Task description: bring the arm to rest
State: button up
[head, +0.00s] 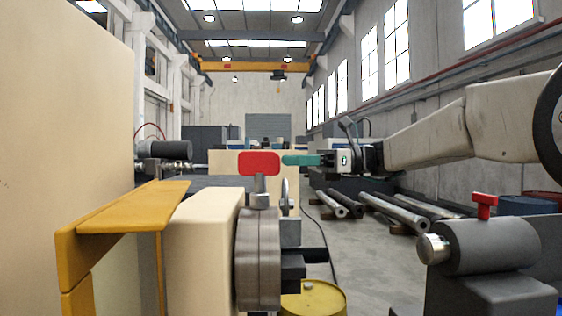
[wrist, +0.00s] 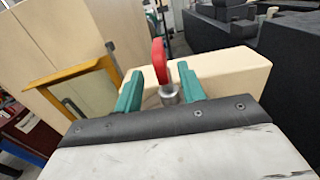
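My gripper (head: 284,160) reaches in from the right in the head view, with its teal fingers level and pointing left. In the wrist view my gripper (wrist: 160,72) shows two teal fingers spread apart with nothing clasped between them. A red handle (head: 260,163) on a short grey metal post stands just left of the fingertips in the head view. The red handle (wrist: 159,60) also shows beyond and between the fingertips in the wrist view. In the head view the fingertips look close to its right edge; I cannot tell whether they touch.
A cream machine housing (head: 200,235) with a round grey metal chuck (head: 258,258) lies below the handle. A yellow guard (head: 130,215) stands at left. A grey tailstock (head: 490,247) with a red lever is at lower right. A yellow barrel (head: 315,298) stands low.

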dwell(0.4)
jog(key=s+d+f+n+h, duration=0.5)
jog(key=s+f+n+h, duration=0.1)
jog(key=s+f, duration=0.4)
jog(key=s+d+f+n+h, duration=0.6)
jog(key=s+f, duration=0.4)
jog(key=s, duration=0.3)
jog(key=s+d+f+n+h, duration=0.6)
jog(key=s+f, duration=0.4)
jog(key=s, duration=0.1)
jog(key=shift+s+d+t, duration=0.15)
jog(key=shift+s+t, duration=0.2)
jog(key=shift+t, duration=0.05)
